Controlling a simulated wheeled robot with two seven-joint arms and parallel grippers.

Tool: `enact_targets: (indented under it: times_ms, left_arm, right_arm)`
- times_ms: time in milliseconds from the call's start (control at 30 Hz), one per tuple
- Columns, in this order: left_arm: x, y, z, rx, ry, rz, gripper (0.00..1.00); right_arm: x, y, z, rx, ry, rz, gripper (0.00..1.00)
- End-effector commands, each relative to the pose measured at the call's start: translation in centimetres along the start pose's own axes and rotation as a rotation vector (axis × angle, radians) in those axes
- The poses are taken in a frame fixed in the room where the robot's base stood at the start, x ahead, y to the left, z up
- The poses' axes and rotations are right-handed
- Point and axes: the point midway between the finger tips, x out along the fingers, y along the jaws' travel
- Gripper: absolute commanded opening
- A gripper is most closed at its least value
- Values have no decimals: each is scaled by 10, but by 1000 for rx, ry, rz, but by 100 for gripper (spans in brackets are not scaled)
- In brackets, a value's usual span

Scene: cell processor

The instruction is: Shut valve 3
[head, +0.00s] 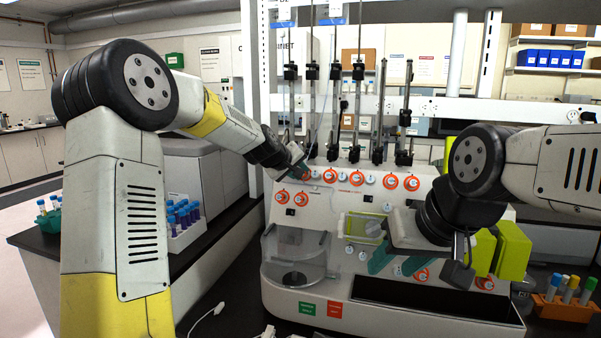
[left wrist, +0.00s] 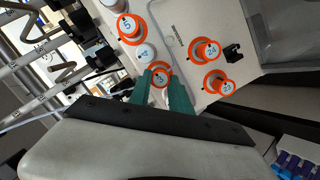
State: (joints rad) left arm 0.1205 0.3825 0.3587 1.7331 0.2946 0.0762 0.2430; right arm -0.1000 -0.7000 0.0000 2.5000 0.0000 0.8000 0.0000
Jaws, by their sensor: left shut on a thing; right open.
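My left gripper (head: 299,171) reaches the left end of the upper row of orange-ringed valve knobs on the white cell processor (head: 350,312). In the left wrist view its teal fingers (left wrist: 168,92) are closed on both sides of an orange-ringed knob, valve 3 (left wrist: 160,73); its label is small and partly covered. Beside it are a white knob marked 4 (left wrist: 146,53) and an orange-ringed knob marked 5 (left wrist: 128,27). My right gripper (head: 397,264) is open and empty in front of the machine's lower right face.
Two more orange-ringed knobs (left wrist: 207,51) (left wrist: 215,82) sit close to the held one. Tube racks stand on the left bench (head: 182,232) and at the right (head: 560,308). Vertical rods with black clamps (head: 334,72) rise behind the knobs. Green blocks (head: 512,250) stand by my right arm.

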Motion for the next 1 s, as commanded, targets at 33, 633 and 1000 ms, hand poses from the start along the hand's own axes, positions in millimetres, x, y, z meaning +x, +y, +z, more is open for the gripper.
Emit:
enact_targets:
  times_ms: [33,633,1000]
  left_arm:
    - [1,0,2,0,-4,-1,0]
    - [-2,0,0,-2,-1,0,46]
    - [-58,-2,0,-3,1,-2,46]
  right_arm:
    - [0,0,0,0,0,0,46]
    - [0,0,0,0,0,0,46]
    - [0,0,0,0,0,0,46]
